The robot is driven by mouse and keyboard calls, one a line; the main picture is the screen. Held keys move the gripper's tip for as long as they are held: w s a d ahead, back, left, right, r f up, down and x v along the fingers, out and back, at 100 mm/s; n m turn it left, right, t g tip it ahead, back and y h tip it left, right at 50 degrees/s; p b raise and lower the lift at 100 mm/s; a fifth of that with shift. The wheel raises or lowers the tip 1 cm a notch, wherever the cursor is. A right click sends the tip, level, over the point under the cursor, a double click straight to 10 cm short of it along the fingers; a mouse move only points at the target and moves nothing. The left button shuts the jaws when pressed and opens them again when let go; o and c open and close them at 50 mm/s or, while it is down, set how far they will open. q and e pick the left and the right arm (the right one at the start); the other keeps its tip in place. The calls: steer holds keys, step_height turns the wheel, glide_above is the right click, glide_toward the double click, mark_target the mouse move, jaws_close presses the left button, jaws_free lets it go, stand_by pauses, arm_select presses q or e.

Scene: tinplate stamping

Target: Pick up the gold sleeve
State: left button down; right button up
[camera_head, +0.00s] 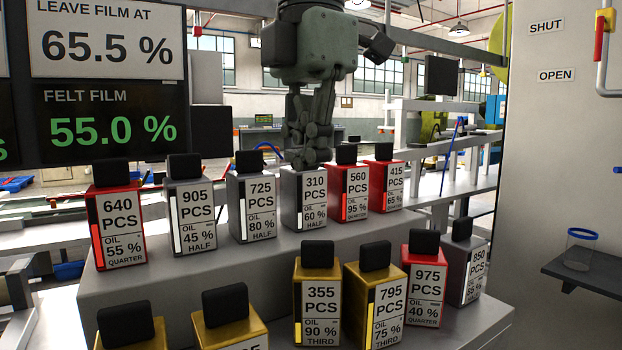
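Several gold sleeves with black tops stand on the front, lower step. One is labelled 355 PCS, oil 90 %, third (318,296); another is labelled 795 PCS, oil 75 %, third (374,300). Two more gold ones (230,325) (130,335) are cut off by the bottom edge. My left gripper (308,158) points down over the grey 310 PCS sleeve (305,200) on the upper step, behind the gold ones. Its fingers hide that sleeve's top, so I cannot tell whether they hold it. My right gripper is out of view.
Red and grey sleeves, such as 640 (119,228), 725 (252,208) and 560 (347,192), line the upper step. Red 975 (423,285) and grey 850 (465,270) stand right of the gold ones. A wall panel (560,150) and small shelf (590,272) are at right.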

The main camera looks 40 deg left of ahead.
arm_select(q)
steer(key=c, duration=2.3)
jaws_free()
steer(key=o, duration=1.8)
step_height(320, 180, up, 12)
steer(key=shift+f, duration=0.25)
steer(key=shift+r, duration=0.25)
steer(key=shift+c, duration=1.4)
